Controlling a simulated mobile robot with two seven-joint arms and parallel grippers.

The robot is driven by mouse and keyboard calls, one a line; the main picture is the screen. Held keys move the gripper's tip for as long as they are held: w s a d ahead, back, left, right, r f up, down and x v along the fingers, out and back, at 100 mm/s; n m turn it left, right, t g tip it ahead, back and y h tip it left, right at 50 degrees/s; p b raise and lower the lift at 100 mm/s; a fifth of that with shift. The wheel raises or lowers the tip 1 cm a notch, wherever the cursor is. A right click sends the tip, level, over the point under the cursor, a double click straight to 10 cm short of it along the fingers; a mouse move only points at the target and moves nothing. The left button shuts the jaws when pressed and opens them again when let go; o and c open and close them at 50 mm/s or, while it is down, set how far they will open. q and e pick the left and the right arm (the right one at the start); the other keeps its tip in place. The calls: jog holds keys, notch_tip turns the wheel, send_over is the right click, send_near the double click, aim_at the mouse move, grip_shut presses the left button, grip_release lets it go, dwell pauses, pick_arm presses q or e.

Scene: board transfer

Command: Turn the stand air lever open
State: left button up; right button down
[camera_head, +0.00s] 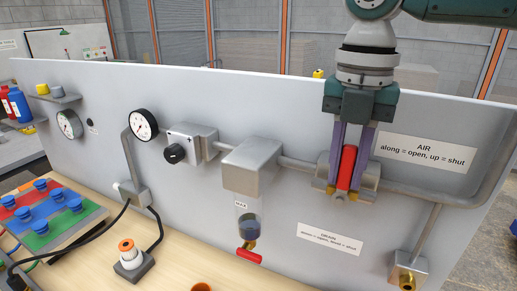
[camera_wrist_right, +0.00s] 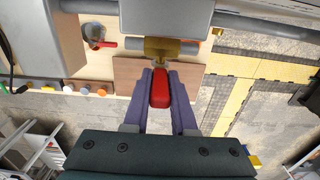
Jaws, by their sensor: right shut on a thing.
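In the right wrist view the red lever (camera_wrist_right: 160,88) lies between the fingertips (camera_wrist_right: 160,78), in front of a brass-coloured valve part (camera_wrist_right: 160,48). My left gripper is not in view.
The grey panel (camera_head: 290,100) carries the pipe, gauges (camera_head: 144,125), a regulator with a black knob (camera_head: 175,153) and a filter bowl (camera_head: 249,225) with a red drain lever (camera_head: 249,254). A brass outlet (camera_head: 407,278) is low right. Blue-knobbed blocks (camera_head: 45,212) stand left.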

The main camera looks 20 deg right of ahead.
dwell(0.4)
jog(key=shift+w+a+r+g+h+p, duration=0.1)
jog(key=shift+w+a+g+h+p, duration=0.15)
jog(key=shift+p, duration=0.2)
jog(key=g+h+b, duration=0.1)
jog(key=w+g+h+b, duration=0.1)
jog(key=b, duration=0.1)
jog(key=shift+w+a+f+g+b, duration=0.1)
jog(key=shift+a+f+g+b, duration=0.2)
jog(key=shift+a+f+g, duration=0.1)
jog(key=c, duration=0.7)
grip_release()
jog(key=shift+r, duration=0.1)
jog(key=shift+r, duration=0.1)
